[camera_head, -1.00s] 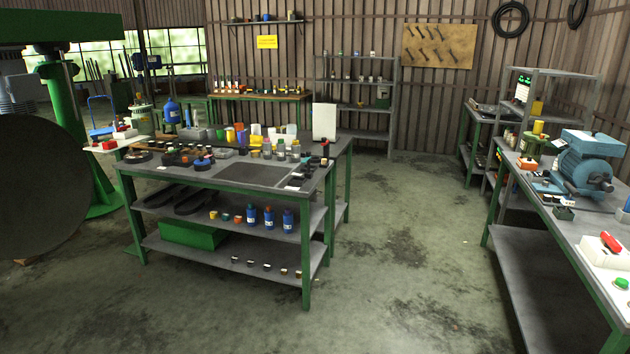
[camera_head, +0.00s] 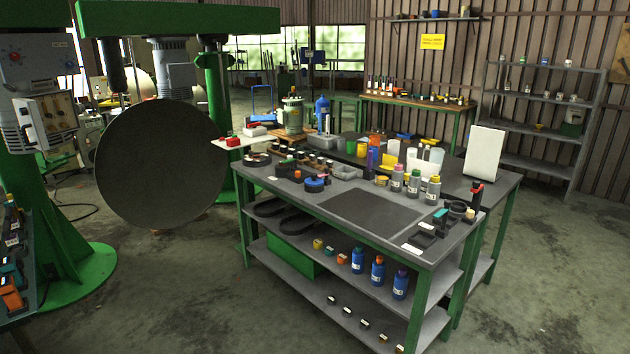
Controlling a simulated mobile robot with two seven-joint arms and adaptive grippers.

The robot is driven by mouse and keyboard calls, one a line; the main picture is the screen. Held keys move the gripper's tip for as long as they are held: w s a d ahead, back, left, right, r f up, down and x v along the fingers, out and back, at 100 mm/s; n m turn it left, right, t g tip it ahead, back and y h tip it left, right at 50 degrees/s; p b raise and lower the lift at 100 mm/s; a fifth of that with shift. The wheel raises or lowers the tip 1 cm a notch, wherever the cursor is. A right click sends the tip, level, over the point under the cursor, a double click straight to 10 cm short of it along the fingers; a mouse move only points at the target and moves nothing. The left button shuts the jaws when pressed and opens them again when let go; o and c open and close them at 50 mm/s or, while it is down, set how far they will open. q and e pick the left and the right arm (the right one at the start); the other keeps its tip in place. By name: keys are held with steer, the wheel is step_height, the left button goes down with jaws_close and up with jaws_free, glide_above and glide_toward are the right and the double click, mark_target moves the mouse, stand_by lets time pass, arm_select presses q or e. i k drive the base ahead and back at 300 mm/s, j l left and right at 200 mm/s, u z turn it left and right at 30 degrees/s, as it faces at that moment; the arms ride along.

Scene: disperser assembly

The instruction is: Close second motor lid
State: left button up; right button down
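I cannot tell which part is the second motor's lid, or whether a lid is open. Neither of my grippers is in view.
The green-framed workbench (camera_head: 371,209) fills the centre and right, with bottles, cups and small parts on it. The large dark disc (camera_head: 160,165) stands left of it. A green round base (camera_head: 80,278) is at lower left. Concrete floor (camera_head: 190,290) is free between base and bench.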

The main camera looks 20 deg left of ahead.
mark_target(34, 135)
steer(key=i+j+u, duration=0.25)
steer(key=u, duration=0.2)
steer(key=i+j+u, duration=0.1)
steer(key=i+u, duration=0.75)
steer(key=i+l+u, duration=0.25)
steer(key=i+u, duration=0.15)
steer(key=i, duration=0.05)
